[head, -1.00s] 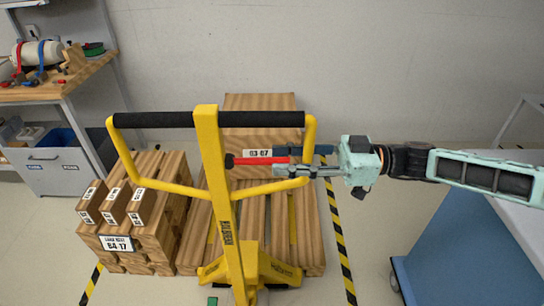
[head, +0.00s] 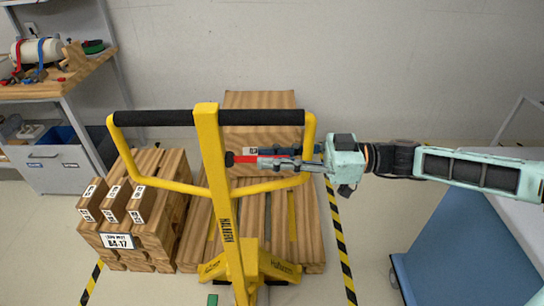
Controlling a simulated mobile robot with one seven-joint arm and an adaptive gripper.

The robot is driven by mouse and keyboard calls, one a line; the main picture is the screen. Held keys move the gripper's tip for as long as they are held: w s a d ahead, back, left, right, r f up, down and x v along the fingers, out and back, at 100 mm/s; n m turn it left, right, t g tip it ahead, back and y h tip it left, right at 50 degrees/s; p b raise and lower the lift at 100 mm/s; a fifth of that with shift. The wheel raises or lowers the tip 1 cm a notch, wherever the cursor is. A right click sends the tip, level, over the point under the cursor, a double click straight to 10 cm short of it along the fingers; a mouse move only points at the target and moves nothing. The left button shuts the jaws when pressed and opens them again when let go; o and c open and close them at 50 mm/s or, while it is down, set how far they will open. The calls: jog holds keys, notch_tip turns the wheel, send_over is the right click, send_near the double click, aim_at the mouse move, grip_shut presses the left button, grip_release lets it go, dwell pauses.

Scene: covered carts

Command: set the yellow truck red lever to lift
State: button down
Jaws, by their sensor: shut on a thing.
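The yellow truck (head: 222,190) stands in the middle, with an upright yellow post and a black-gripped loop handle (head: 165,118). The red lever (head: 245,160) sticks out to the right of the post, inside the handle loop. My gripper (head: 270,158) reaches in from the right through the loop. It is shut on the red lever, with its fingers along the lever's outer part and close to the post. The lever's outer end is partly hidden by the fingers.
Wooden pallets with a large box (head: 262,100) stand behind the truck. Striped floor tape (head: 340,240) borders the pallets.

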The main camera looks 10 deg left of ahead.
aim_at(269, 183)
jog(key=f+y+b, duration=0.1)
jog(key=b, duration=0.2)
jog(key=shift+f+g+b, duration=0.3)
jog(key=shift+f, duration=0.1)
jog(key=f+y+b, duration=0.1)
jog(key=b, duration=0.1)
jog(key=y+b, duration=0.2)
jog(key=b, duration=0.1)
jog(key=shift+a+f+g, duration=0.25)
jog(key=shift+f+g, duration=0.15)
jog(key=shift+r, duration=0.1)
jog(key=c, duration=1.9)
grip_release()
